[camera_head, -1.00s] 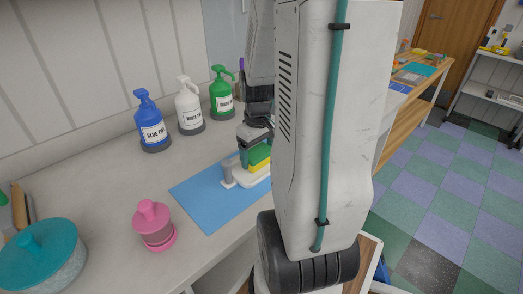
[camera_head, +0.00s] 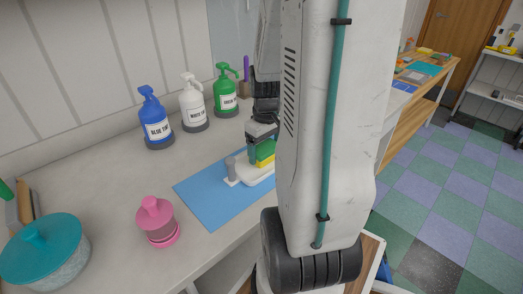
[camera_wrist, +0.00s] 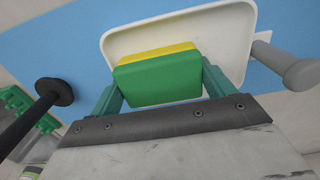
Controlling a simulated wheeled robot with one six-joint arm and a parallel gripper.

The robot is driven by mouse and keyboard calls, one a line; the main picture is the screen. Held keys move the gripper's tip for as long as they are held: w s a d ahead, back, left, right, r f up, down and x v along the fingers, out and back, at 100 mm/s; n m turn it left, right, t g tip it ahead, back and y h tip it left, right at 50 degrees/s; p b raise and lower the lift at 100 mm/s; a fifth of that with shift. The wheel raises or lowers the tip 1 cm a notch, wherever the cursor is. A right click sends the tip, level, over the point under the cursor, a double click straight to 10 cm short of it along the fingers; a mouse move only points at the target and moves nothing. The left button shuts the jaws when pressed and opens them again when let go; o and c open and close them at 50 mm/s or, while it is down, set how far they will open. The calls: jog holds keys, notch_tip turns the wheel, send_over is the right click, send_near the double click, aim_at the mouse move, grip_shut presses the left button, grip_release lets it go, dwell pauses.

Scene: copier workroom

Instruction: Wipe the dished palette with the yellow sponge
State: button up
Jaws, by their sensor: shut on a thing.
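The yellow sponge with a green top (camera_head: 265,157) is between the green fingers of my gripper (camera_head: 258,152), which is shut on it. In the wrist view the sponge (camera_wrist: 158,78) is over the white dished palette (camera_wrist: 228,35), inside its rim. Whether it touches the dish floor is hard to tell. The palette (camera_head: 250,182) lies on a blue mat (camera_head: 212,200), partly hidden by my arm in the head view. A grey post (camera_head: 231,168) stands at the palette's left side in the head view; it also shows in the wrist view (camera_wrist: 283,62).
Blue (camera_head: 157,128), white (camera_head: 192,108) and green (camera_head: 224,95) pump bottles stand along the wall behind the mat. A pink jar (camera_head: 156,220) and a teal-lidded pot (camera_head: 42,255) stand at front left. The counter between is clear.

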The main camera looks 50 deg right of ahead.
jog(key=shift+a, duration=0.1)
jog(key=shift+w+a, duration=0.25)
jog(key=shift+a, duration=0.7)
jog(key=shift+w+a, duration=0.2)
jog(key=shift+a, duration=0.75)
jog(key=shift+d, duration=0.1)
jog(key=shift+s+d, duration=0.25)
jog(key=shift+d, duration=0.7)
jog(key=shift+s+d, duration=0.2)
jog(key=shift+d, duration=0.75)
jog(key=shift+a, duration=0.1)
jog(key=shift+w+a, duration=0.25)
jog(key=shift+a, duration=0.7)
jog(key=shift+w+a, duration=0.2)
jog(key=shift+a, duration=0.75)
